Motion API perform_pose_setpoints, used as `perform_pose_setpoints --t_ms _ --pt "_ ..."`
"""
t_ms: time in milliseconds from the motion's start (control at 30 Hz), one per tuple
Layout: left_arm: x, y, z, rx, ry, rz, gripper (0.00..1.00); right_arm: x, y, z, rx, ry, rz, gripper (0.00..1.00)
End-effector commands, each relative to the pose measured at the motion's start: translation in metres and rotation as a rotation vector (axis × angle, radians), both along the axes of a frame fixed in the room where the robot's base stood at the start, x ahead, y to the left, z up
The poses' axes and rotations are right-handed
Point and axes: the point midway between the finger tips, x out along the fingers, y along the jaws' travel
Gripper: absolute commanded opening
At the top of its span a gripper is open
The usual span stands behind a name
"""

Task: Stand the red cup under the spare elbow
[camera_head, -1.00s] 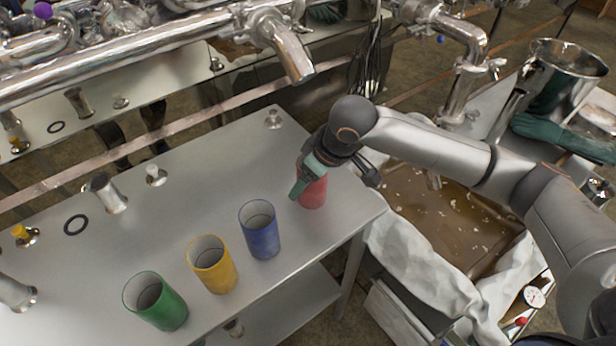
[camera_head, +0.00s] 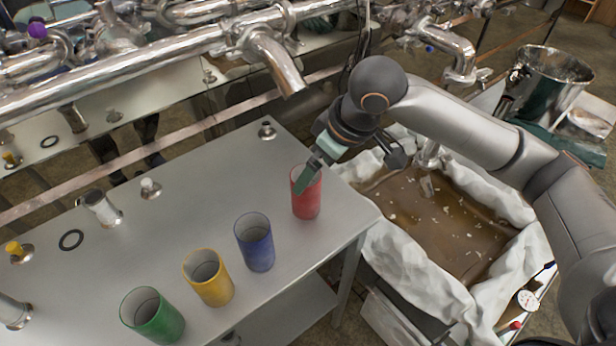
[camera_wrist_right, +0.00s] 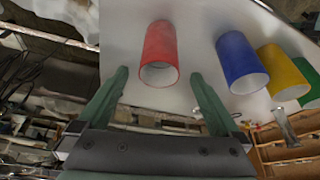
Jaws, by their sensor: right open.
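The red cup (camera_head: 308,200) stands upright on the steel table near its right edge. My right gripper (camera_head: 350,172) is open, above and behind the cup; one green finger overlaps the cup's rim in the head view. In the right wrist view the red cup (camera_wrist_right: 160,48) lies ahead of the open fingers (camera_wrist_right: 160,76), apart from them. A steel elbow (camera_head: 278,62) points down above the table's back edge. Another elbow (camera_head: 460,45) bends down above the tub on the right. I cannot tell which is the spare. My left gripper is not in view.
Blue (camera_head: 255,245), yellow (camera_head: 209,280) and green (camera_head: 153,318) cups stand in a row left of the red one. A lined tub of brown liquid (camera_head: 440,225) lies right of the table (camera_head: 200,165).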

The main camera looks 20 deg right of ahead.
Motion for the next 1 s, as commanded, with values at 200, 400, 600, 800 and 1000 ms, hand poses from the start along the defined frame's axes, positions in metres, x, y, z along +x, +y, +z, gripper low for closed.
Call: perform_pose_setpoints --t_ms 200,400,600,800,1000 --pt "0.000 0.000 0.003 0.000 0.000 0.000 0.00 -0.006 -0.005 0.021 0.000 -0.001 0.000 1.00" --pt "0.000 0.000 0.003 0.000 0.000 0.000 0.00 -0.008 -0.006 0.022 -0.001 0.000 0.000 1.00" --pt "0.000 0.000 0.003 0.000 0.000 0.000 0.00 -0.007 -0.005 0.022 0.000 0.000 0.000 1.00" --pt "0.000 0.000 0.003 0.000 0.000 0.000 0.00 -0.007 -0.005 0.022 0.000 0.000 0.000 1.00" --pt "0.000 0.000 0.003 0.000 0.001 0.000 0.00 -0.007 -0.005 0.022 0.000 0.000 0.000 1.00"
